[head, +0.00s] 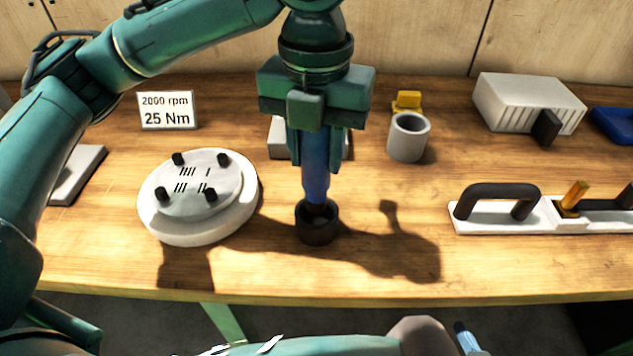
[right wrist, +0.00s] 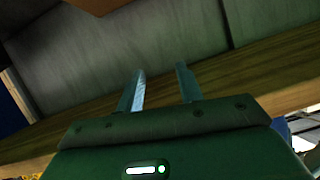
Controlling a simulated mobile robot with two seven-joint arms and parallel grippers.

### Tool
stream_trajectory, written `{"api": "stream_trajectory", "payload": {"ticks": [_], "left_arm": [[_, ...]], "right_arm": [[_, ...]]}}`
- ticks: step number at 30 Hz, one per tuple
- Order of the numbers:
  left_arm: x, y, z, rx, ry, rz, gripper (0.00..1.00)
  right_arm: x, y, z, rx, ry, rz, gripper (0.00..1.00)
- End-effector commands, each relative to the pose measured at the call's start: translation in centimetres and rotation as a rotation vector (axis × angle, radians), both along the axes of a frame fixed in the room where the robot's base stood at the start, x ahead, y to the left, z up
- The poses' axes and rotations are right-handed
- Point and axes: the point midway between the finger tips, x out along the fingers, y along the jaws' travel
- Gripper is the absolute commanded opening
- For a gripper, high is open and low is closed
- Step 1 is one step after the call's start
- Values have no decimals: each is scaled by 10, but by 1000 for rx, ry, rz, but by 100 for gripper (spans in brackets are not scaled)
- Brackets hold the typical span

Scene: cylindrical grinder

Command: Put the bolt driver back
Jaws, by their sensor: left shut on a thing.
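The blue bolt driver (head: 316,170) stands upright in the middle of the head view. My left gripper (head: 314,150) is shut on its upper part from above. The driver's lower end meets the mouth of a dark round holder (head: 317,229) on the table. I cannot tell how deep it sits in there. My right gripper (right wrist: 160,88) shows in the right wrist view with its two fingers apart and nothing between them.
A white round plate with black bolts (head: 184,226) lies left of the holder. A grey cup (head: 408,140) stands behind right. A sign (head: 167,110), a white box (head: 520,100) and a white fixture with a black handle (head: 480,217) are around. The front right table is clear.

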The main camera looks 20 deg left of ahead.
Motion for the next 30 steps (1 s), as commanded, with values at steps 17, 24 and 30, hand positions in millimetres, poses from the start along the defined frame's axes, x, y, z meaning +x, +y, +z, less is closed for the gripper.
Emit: {"api": "stream_trajectory", "payload": {"ticks": [17,24,30], "left_arm": [[0,0,-48,-2,-3,-1,11],[0,0,-51,-2,-2,0,11],[0,0,-52,0,-1,0,50]], "right_arm": [[-4,-5,3,-3,-32,-12,36],[-4,-5,5,-5,-32,-11,36],[-3,-5,3,-6,-30,-9,36]]}}
